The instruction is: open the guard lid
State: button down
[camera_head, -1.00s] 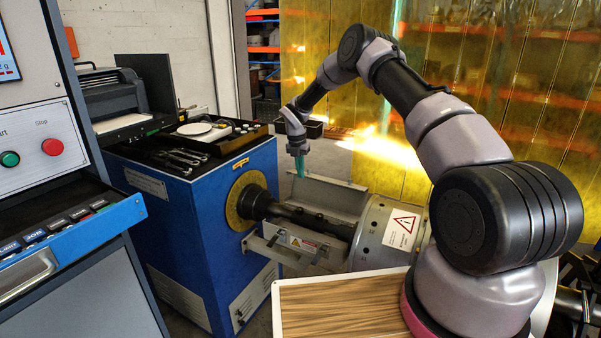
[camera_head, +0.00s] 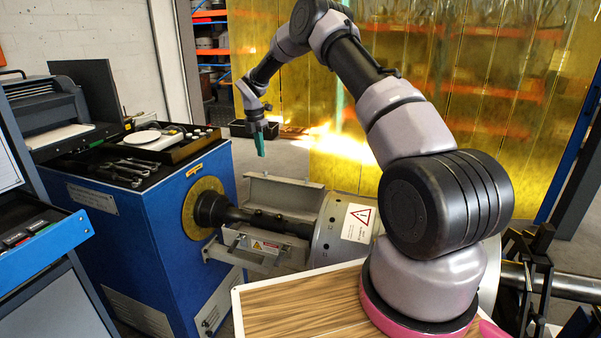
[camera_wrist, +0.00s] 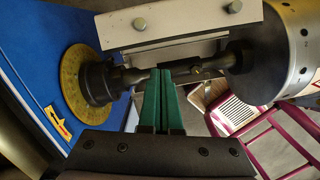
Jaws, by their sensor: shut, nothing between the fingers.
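The grey metal guard stands around the dark shaft (camera_head: 272,222) between the blue cabinet and the perforated drum. Its far panel (camera_head: 287,189) stands up behind the shaft; a near part with a warning label (camera_head: 266,247) sits low in front. I cannot tell for sure which piece is the lid. In the wrist view a pale panel with two bolts (camera_wrist: 185,27) lies beyond the shaft. My gripper (camera_head: 261,152) has green fingers, shut and empty, pointing down above the far panel, apparently apart from it. The fingers (camera_wrist: 167,75) overlap the shaft in the wrist view.
The blue cabinet (camera_head: 160,220) with a yellow ring (camera_head: 203,207) stands left, with tools and a scale on top. The drum (camera_head: 340,230) is right of the guard. A wood-topped board (camera_head: 300,305) lies nearer. A yellow curtain hangs behind.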

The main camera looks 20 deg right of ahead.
jog(key=w+d+f+m, duration=0.1)
jog(key=d+f+m, duration=0.2)
jog(key=d+m, duration=1.1)
jog(key=w+d+f+m, duration=0.15)
jog(key=d+m, duration=0.75)
jog(key=m, duration=1)
notch_tip(320, 180, down, 11)
jog(key=shift+y, duration=0.4)
jog(key=s, duration=0.1)
jog(key=s+a+r, duration=0.1)
jog(key=s, duration=0.1)
jog(key=shift+s+a+r, duration=0.2)
jog(key=shift+s+a, duration=0.05)
jog(key=shift+s, duration=0.05)
